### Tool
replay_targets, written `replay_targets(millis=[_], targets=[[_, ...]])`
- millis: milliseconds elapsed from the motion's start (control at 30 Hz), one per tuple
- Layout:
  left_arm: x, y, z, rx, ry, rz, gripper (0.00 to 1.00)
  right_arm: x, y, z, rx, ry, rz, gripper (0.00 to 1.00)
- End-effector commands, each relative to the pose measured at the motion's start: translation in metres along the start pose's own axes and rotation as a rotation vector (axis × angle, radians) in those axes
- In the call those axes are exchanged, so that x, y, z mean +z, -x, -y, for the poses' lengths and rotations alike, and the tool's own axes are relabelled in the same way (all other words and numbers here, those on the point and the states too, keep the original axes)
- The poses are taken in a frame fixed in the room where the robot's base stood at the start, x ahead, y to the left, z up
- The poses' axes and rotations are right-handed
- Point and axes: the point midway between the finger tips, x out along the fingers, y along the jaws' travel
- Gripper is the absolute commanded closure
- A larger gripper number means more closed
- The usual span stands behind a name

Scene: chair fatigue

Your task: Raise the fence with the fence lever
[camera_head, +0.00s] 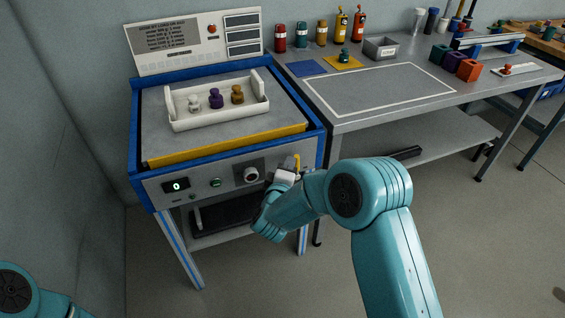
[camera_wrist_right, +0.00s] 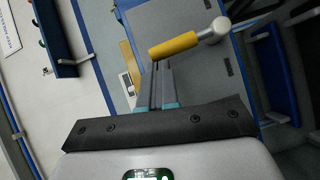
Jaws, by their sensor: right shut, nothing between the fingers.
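The fence lever (camera_head: 297,161) is a small yellow handle at the right end of the machine's front panel. In the right wrist view the lever (camera_wrist_right: 175,45) is a yellow grip on a pale metal arm. My right gripper (camera_wrist_right: 162,68) is shut and empty, its fingertips close to the lever's yellow grip; I cannot tell whether they touch. In the head view my right gripper (camera_head: 287,177) is just below the lever, fingers largely hidden. The likely fence, a yellow bar (camera_head: 228,145), lies low along the front edge of the machine top. My left gripper is out of view.
A white tray (camera_head: 218,117) with three knobbed weights stands on the machine's top. The panel holds a display (camera_head: 176,186), a green button (camera_head: 215,183) and a dial (camera_head: 251,174). A workbench (camera_head: 390,92) with bottles and blocks adjoins at right. Floor in front is clear.

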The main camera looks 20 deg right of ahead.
Motion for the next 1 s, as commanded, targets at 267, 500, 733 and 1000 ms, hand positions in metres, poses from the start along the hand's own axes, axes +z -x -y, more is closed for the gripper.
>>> replay_targets(millis=[267,500,733,1000], targets=[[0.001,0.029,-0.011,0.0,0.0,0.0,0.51,0.018,-0.012,-0.016,-0.145,-0.216,0.002,1.0],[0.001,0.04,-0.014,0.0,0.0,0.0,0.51,0.032,-0.021,-0.017,-0.254,-0.377,0.001,1.0],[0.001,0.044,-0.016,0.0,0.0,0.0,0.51,0.041,-0.028,-0.016,-0.308,-0.455,0.001,1.0],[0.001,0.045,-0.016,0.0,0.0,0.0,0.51,0.046,-0.031,-0.015,-0.306,-0.452,-0.001,1.0]])
